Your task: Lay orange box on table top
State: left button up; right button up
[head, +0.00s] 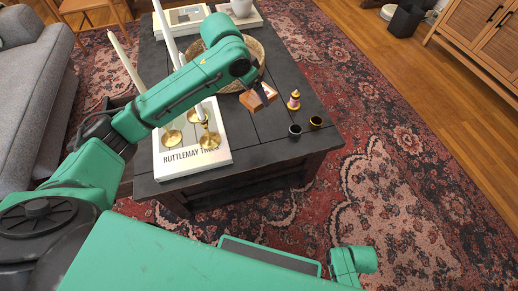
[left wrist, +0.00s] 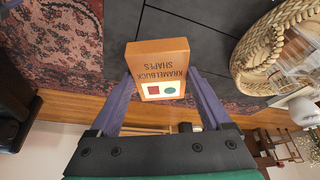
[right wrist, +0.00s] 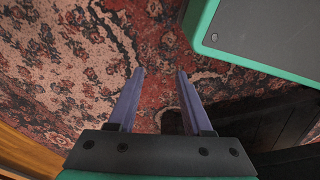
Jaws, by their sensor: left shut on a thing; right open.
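The orange box (left wrist: 158,68) shows in the left wrist view with lettering and a red square and green circle on its face. My left gripper (left wrist: 160,88) is shut on it, one finger on each side. In the head view the orange box (head: 257,98) is at the end of my left arm, over the dark table top (head: 262,122). I cannot tell for sure whether it touches the table. My right gripper (right wrist: 158,75) is open and empty above the rug, away from the table.
A white book (head: 190,165) with brass candle holders (head: 209,139) and tall candles lies on the table's left. A woven basket (head: 252,50) is behind the box. A small figure (head: 294,100) and two small cups (head: 316,122) stand to the right. The table's front middle is bare.

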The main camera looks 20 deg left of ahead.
pick_arm(q)
jog(key=shift+a+r, duration=0.15)
jog(key=shift+a, duration=0.05)
notch_tip(320, 180, down, 19)
jog(key=b, duration=0.6)
jog(key=shift+d+f, duration=0.15)
jog(key=shift+f, duration=0.05)
jog(key=o, duration=1.2)
jog(key=shift+o, duration=0.2)
pick_arm(e)
jog(key=w+a+r, duration=0.1)
jog(key=r, duration=0.6)
jog(key=w+a+r, duration=0.1)
jog(key=w+r, duration=0.1)
jog(key=r, duration=0.5)
jog(key=shift+w+a+y, duration=0.15)
jog(key=shift+a+y, duration=0.2)
jog(key=shift+y, duration=0.05)
pick_arm(q)
jog(key=shift+r, duration=0.1)
